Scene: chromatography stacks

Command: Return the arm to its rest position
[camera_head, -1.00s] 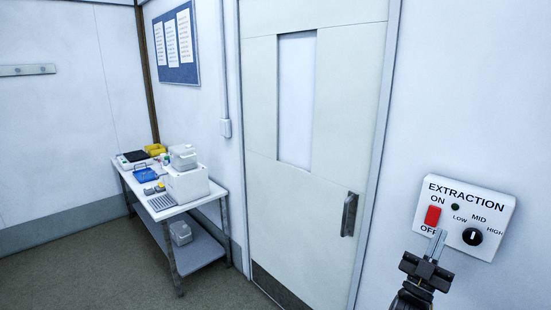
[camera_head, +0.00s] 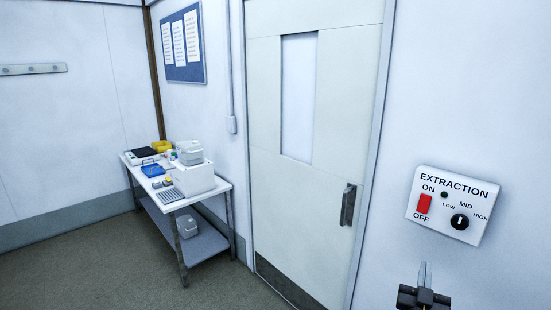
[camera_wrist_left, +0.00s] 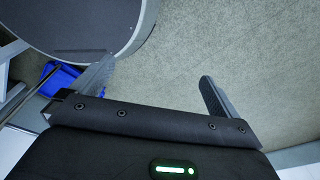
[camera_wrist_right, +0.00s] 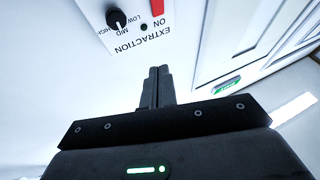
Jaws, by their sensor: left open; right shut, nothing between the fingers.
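My right gripper (camera_head: 425,272) is at the lower right of the head view, below the extraction panel (camera_head: 449,205) and apart from it. Its fingers are shut together with nothing between them, which also shows in the right wrist view (camera_wrist_right: 157,72). The panel is a white box on the wall with a red rocker switch (camera_head: 424,204), a black knob (camera_head: 459,222) and a small dark indicator (camera_head: 444,195). The knob's white mark points up, towards MID. My left gripper (camera_wrist_left: 155,75) shows only in its wrist view, with fingers spread wide and empty above the floor.
A pale door (camera_head: 268,190) with a dark handle (camera_head: 348,205) stands left of the panel. A white bench (camera_head: 228,184) with lab items is further left. Open floor (camera_head: 90,265) lies in front. A blue object (camera_wrist_left: 60,78) lies left in the left wrist view.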

